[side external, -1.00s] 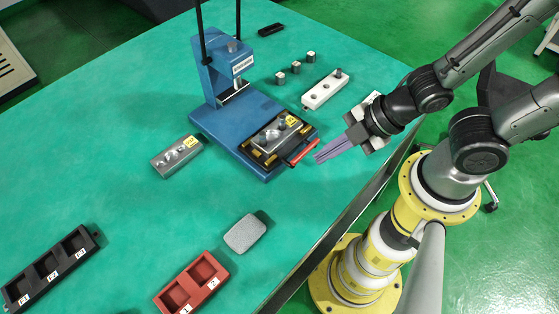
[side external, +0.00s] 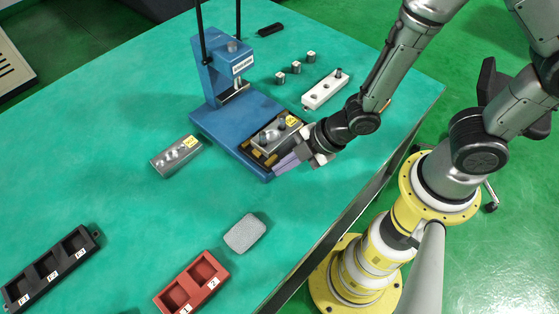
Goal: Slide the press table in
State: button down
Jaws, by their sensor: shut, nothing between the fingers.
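The blue press (side external: 216,72) stands at the back middle of the green bench. Its press table (side external: 260,155), a dark plate with brass-coloured pieces, sits out at the front of the base, clear of the press head. A grey metal block (side external: 275,132) with round features and a yellow label lies on it. My gripper (side external: 277,171) is shut and empty, with its fingers low at the front edge of the press table. The red handle there is hidden behind my gripper; I cannot tell whether the fingers touch it.
A similar labelled metal block (side external: 176,156) lies left of the press. A white holed bar (side external: 325,90) and small metal pieces (side external: 295,67) lie to the right. A grey rounded block (side external: 245,233), a red tray (side external: 191,285) and a black tray (side external: 50,268) lie nearer the front.

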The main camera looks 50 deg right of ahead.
jog(key=shift+w, duration=0.65)
jog(key=w, duration=1.4)
jog(key=shift+r, duration=0.1)
jog(key=shift+s+d, duration=0.1)
jog(key=shift+s, duration=0.05)
